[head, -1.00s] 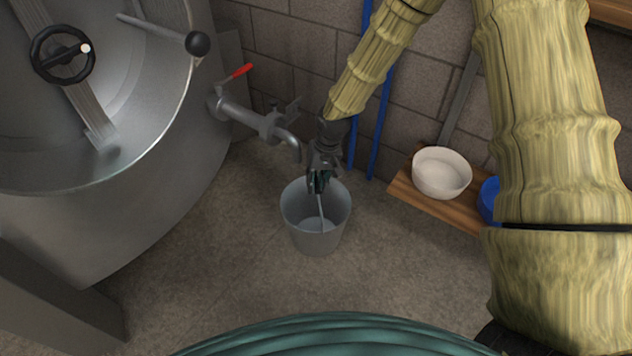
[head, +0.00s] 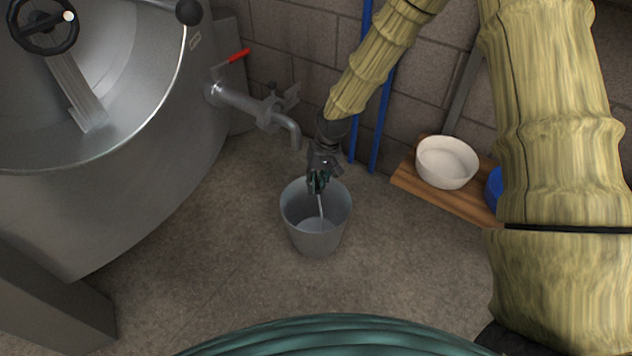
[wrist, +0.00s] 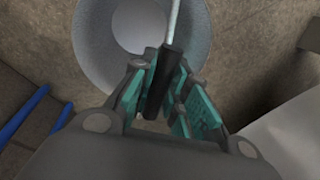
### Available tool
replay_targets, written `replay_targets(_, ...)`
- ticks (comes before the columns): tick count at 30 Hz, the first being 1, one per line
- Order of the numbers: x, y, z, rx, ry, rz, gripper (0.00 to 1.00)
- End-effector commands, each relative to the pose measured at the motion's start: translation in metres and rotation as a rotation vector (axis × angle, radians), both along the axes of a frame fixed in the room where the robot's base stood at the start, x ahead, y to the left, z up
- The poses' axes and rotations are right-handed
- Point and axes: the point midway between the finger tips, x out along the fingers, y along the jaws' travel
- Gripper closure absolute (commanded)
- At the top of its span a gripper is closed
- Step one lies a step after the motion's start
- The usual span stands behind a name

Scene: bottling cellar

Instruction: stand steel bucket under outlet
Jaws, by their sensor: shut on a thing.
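The steel bucket (head: 317,242) is grey and upright, and appears low over or on the floor below and slightly right of the outlet; I cannot tell if it touches the floor. My gripper (head: 318,185) is at its far rim, shut on the dark grip of the bucket's thin handle. In the wrist view the gripper (wrist: 160,95) has its teal pads around the black grip (wrist: 165,75), with the bucket (wrist: 95,45) beyond. The outlet (head: 294,135) is a curved metal spout on a pipe from the large steel tank (head: 150,185).
Blue pipes (head: 381,115) run down the block wall behind my arm. A wooden shelf (head: 440,200) at right bears a white bowl (head: 446,162) and a blue container (head: 494,188). The floor in front of the bucket is clear.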

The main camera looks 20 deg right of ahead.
Motion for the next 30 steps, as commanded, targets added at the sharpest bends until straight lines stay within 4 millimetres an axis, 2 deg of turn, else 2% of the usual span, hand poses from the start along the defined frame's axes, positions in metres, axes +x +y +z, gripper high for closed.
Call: replay_targets(30,0.001,0.000,-0.010,0.001,-0.001,-0.001,1.00)
